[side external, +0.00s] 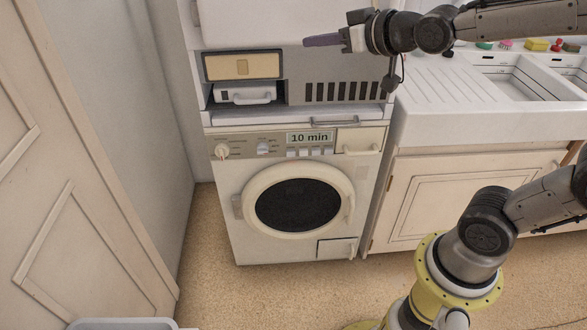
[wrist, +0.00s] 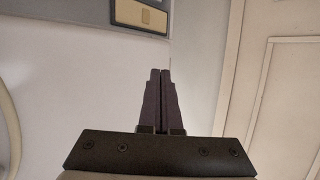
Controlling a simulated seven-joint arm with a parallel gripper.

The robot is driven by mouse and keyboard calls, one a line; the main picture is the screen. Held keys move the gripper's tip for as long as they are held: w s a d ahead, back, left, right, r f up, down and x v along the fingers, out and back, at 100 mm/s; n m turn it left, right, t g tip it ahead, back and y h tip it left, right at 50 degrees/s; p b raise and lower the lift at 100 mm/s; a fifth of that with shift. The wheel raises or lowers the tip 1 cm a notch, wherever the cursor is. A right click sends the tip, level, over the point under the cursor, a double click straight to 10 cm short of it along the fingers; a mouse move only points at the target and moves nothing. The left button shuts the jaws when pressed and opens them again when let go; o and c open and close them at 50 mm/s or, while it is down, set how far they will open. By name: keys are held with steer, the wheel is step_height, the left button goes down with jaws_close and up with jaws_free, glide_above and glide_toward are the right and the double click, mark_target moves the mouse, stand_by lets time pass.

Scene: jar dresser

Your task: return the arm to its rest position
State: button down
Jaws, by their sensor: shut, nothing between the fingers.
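My gripper (side external: 322,40) is at the top of the side external view, stretched out to the left in front of the upper white appliance. Its dark fingers also show in the wrist view (wrist: 161,72), pressed together with nothing between them. My arm reaches in from the right edge, with its yellow-ringed base at the lower right. The fingers appear apart from the surfaces around them, though the exact distance to the appliance front cannot be told.
A white washing machine (side external: 228,205) with a shut round door and a "10 min" display stands below. An upper unit (side external: 335,66) sits above it. A white sink counter (side external: 425,105) is at right. A panelled door (side external: 75,200) is at left. Floor (side external: 290,285) in front is mostly clear.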

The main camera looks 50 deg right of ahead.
steer(key=s+a+f+g, duration=0.1)
steer(key=s+f+g, duration=0.3)
steer(key=s, duration=0.7)
steer(key=s+f+n+g, duration=0.1)
steer(key=s+f+g, duration=0.3)
steer(key=s+f, duration=0.3)
steer(key=s, duration=0.4)
steer(key=shift+s+a+f+g, duration=0.15)
steer(key=shift+a+f+g, duration=0.15)
steer(key=shift+a+f, duration=0.05)
